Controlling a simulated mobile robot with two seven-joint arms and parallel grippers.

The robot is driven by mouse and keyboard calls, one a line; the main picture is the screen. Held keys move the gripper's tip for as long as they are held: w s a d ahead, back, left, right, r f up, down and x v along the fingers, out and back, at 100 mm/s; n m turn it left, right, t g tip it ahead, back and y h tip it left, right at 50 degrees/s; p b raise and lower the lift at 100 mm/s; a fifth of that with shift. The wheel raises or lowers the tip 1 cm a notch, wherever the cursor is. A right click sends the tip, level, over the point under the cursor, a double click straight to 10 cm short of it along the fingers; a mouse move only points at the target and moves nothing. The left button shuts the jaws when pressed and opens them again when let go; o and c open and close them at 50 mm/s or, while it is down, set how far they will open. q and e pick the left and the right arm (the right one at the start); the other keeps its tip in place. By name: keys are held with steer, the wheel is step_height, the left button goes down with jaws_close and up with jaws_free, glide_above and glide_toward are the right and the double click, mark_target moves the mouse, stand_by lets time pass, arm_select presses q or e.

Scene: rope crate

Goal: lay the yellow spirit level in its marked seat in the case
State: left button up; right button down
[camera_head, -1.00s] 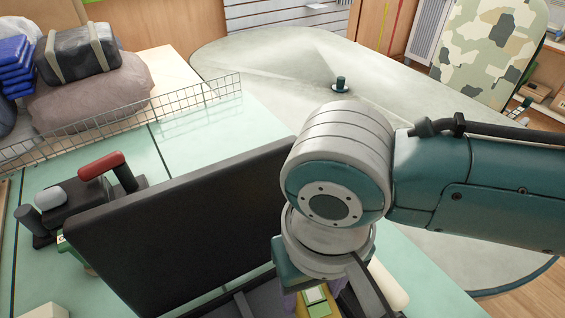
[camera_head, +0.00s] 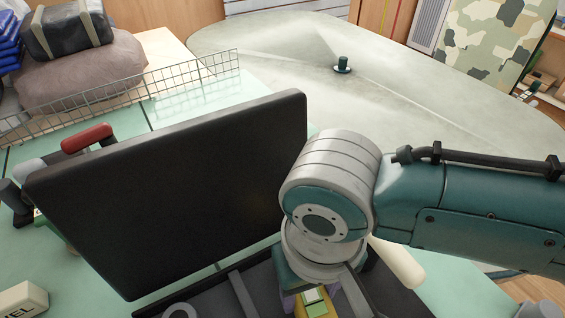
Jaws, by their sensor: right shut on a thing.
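The case stands open at the lower middle. Its black lid (camera_head: 170,190) is upright, and part of its dark base (camera_head: 210,302) shows at the bottom edge. My right gripper (camera_head: 312,300) points down over the right part of the base. It is shut on a yellow piece (camera_head: 323,309), which looks like the spirit level; only a small yellow and green bit shows between the fingers. The rest of it is hidden or outside the picture. The marked seat cannot be made out. My left gripper is not in view.
A wire rack (camera_head: 130,95) and a red-handled tool (camera_head: 87,138) stand behind and left of the lid. A pale box (camera_head: 22,300) lies at the lower left. A cream cylinder (camera_head: 397,262) lies right of my gripper. The grey table (camera_head: 440,110) beyond is mostly clear.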

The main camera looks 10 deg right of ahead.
steer(key=shift+f+b, duration=0.35)
steer(key=shift+f, duration=0.1)
stand_by(0.5)
steer(key=shift+c, duration=0.8)
jaws_free()
step_height(320, 180, up, 9)
steer(key=p, duration=0.3)
steer(key=shift+r, duration=0.45)
